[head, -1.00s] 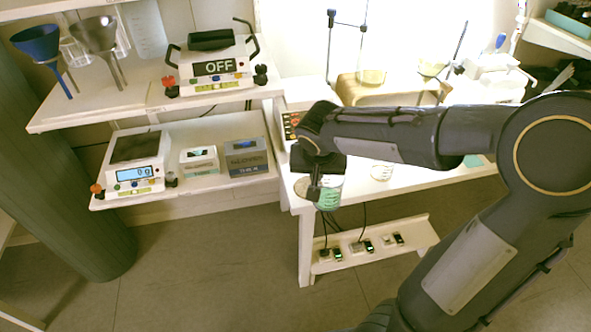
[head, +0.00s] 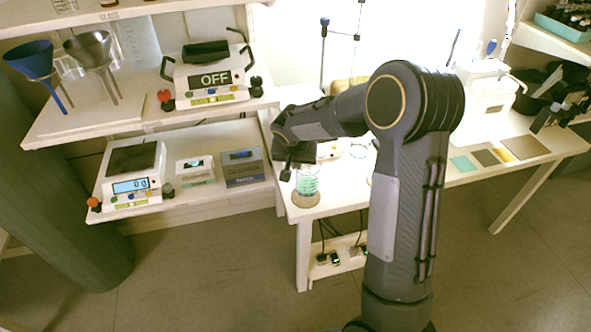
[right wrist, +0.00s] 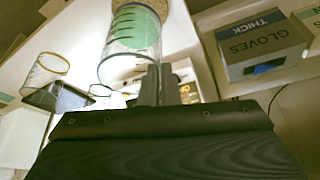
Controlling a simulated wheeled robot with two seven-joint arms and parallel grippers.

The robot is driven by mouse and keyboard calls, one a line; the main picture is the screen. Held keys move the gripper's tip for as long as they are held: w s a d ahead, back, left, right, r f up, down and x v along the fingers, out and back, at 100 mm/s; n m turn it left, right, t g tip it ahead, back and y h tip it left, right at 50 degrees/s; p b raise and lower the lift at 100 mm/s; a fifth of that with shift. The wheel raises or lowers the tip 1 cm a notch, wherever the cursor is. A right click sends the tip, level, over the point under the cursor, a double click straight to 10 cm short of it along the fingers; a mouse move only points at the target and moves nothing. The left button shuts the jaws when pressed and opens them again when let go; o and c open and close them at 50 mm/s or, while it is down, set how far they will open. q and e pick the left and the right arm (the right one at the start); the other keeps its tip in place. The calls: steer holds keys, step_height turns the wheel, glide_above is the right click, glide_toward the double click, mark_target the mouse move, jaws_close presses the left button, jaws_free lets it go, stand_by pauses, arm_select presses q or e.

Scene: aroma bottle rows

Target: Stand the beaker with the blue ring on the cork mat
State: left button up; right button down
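The beaker (head: 307,182) is clear glass with green contents and looks upright. Its ring colour is not clear to me. It is over the round cork mat (head: 305,200) near the white table's front left corner, and its base appears to rest on the mat. My right gripper (head: 288,174) is at the beaker's left side. In the right wrist view the fingers (right wrist: 158,84) are close together at the rim of the beaker (right wrist: 135,35) and appear to pinch its wall. My left gripper is not in view.
Another beaker, with a yellowish ring (right wrist: 50,64), stands apart in the right wrist view. A glove box (right wrist: 262,45) and a balance (head: 133,180) are on the lower left shelf. Coloured flat squares (head: 488,157) lie on the table at right. My right arm hides the table's middle.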

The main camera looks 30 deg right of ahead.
steer(key=shift+w+f, duration=0.15)
steer(key=shift+f, duration=0.75)
steer(key=shift+w+f, duration=0.1)
steer(key=shift+f, duration=0.8)
steer(key=shift+f, duration=0.2)
steer(key=c, duration=1.7)
jaws_free()
steer(key=shift+r, duration=0.15)
